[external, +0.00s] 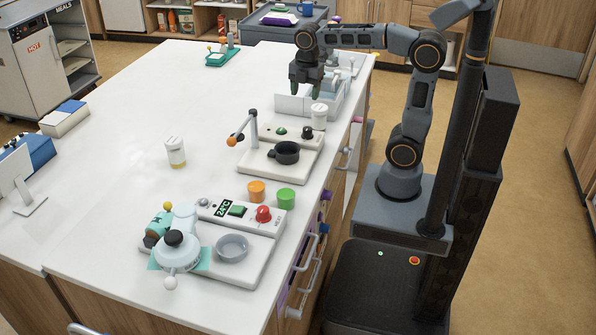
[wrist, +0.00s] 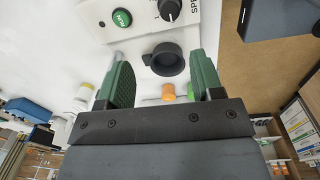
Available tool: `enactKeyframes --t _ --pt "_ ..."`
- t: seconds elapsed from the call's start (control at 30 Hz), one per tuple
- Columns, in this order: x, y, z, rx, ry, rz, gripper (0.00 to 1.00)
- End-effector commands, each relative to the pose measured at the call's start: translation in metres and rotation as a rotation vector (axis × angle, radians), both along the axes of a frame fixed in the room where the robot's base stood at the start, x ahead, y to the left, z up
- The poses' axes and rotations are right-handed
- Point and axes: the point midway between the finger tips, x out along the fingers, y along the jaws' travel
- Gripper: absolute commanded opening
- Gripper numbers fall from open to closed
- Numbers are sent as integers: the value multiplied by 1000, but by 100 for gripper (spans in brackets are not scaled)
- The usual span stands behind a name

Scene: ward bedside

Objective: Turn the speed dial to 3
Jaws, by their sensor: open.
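The speed dial (wrist: 169,10) is a black knob at the top edge of the wrist view, beside partly cut-off "SPE" lettering. Its numbers are too small or cut off to tell its setting. In the external view the dial (external: 307,132) sits at the right end of a white device's panel, beside a green button (external: 281,131). My gripper (external: 308,90) is open and empty, above and behind the device, apart from the dial. In the wrist view its green fingers (wrist: 159,72) are spread, with the dial beyond them.
A black round cup (external: 286,152) sits on the device's base, with an orange-tipped lever (external: 232,141) at left. A white lidded jar (external: 319,116) stands close behind the dial. A second device with a red knob (external: 263,213) is nearer the camera. The counter's left middle is mostly clear.

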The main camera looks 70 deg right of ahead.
Motion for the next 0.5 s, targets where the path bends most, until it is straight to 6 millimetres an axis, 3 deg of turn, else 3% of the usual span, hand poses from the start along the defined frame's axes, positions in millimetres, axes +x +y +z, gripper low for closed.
enactKeyframes --t 0.1,0.27,0.5 --pt "-5 0 6 -5 24 177 60" --pt "-9 0 5 -4 46 311 60" --pt "-9 1 -22 -5 50 348 60"
